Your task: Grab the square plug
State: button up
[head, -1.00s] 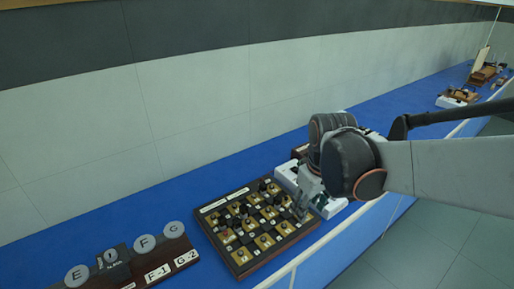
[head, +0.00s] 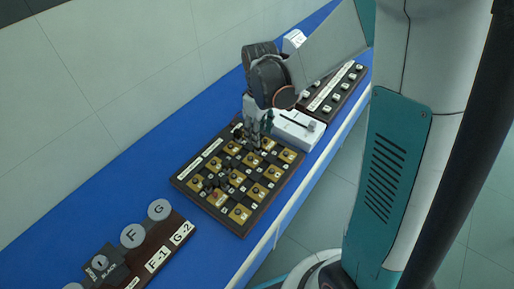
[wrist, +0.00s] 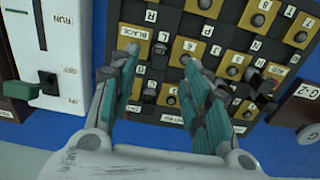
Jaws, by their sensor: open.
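A dark board (head: 245,230) with brass squares and several small dark plugs lies on the blue bench in the head view. My gripper (head: 255,142) points down over its far part. In the wrist view my gripper (wrist: 158,57) is open, with its two teal-grey fingers spread over the board. A dark plug (wrist: 158,50) shows between the fingertips, beside a brass square labelled "BLACK" (wrist: 135,33). Another dark plug cluster (wrist: 262,85) stands to the right. Which plug is the square one I cannot tell for certain. No plug is visibly held.
A white slider box (head: 298,130) stands right beside the board; it shows at left in the wrist view (wrist: 50,60). A dark panel with several knobs (head: 335,90) lies beyond it. A wooden block with lettered discs (head: 160,255) is at lower left. Blue bench is clear between.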

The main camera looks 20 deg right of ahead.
jog(key=shift+w+a+f+b, duration=0.1)
jog(key=shift+f+b, duration=0.5)
jog(key=shift+f, duration=1.05)
jog(key=shift+w+f+b, duration=0.1)
jog(key=shift+f+b, duration=0.5)
jog(key=shift+f, duration=1.05)
grip_shut()
